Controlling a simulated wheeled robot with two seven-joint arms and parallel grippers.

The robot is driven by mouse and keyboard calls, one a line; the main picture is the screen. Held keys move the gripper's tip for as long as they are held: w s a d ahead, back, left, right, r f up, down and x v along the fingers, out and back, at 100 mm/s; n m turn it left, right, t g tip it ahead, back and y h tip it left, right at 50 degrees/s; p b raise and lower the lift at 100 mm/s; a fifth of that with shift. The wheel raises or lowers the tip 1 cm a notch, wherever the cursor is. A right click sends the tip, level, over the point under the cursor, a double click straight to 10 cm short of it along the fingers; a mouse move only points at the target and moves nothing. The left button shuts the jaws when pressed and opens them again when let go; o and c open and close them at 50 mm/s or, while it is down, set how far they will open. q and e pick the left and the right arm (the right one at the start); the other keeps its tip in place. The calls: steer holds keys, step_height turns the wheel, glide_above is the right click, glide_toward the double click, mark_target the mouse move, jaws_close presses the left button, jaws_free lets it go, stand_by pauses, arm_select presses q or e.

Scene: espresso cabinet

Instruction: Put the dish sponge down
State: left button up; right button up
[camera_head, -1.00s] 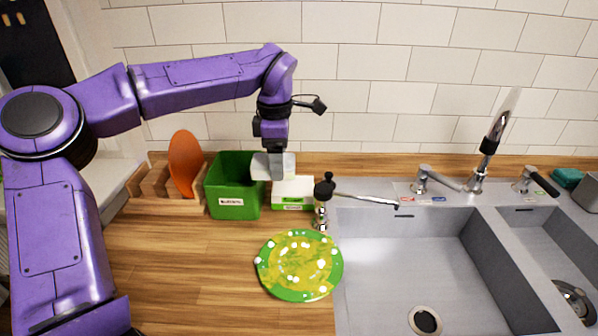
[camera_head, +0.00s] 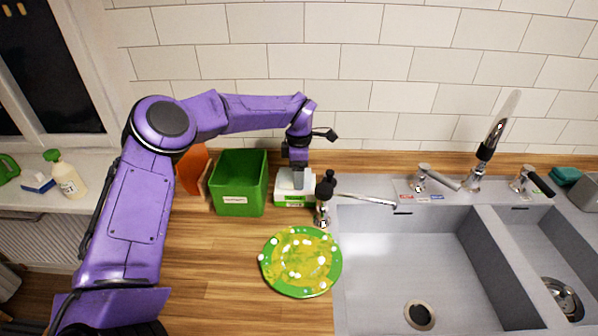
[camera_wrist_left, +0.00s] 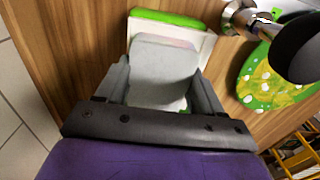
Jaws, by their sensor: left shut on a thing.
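My left gripper (camera_head: 298,181) is shut on a pale grey-white block, which I take to be the dish sponge (camera_wrist_left: 163,72). In the left wrist view the sponge sits between the two fingers. A white holder with a green front edge (camera_head: 293,204) stands on the counter, and the gripper points down over it. The holder also shows in the left wrist view, with its green edge (camera_wrist_left: 167,17) beyond the sponge. I cannot tell whether the sponge touches the holder. My right gripper is not in view.
A green bin (camera_head: 239,207) stands left of the holder. A dark-topped soap dispenser (camera_head: 326,187) stands close on its right. A dirty green plate (camera_head: 301,262) lies in front. The sink (camera_head: 395,250) and faucet (camera_head: 490,145) are to the right. A teal sponge-like block (camera_head: 567,175) lies at the far right.

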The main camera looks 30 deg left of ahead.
arm_select(q)
steer(key=shift+s, duration=0.2)
steer(key=o, duration=1)
steer(key=shift+w+f, duration=0.15)
steer(key=shift+r, duration=0.4)
step_height(320, 180, up, 12)
steer(key=b, duration=0.1)
steer(key=shift+f, duration=0.15)
steer(key=shift+f, duration=0.1)
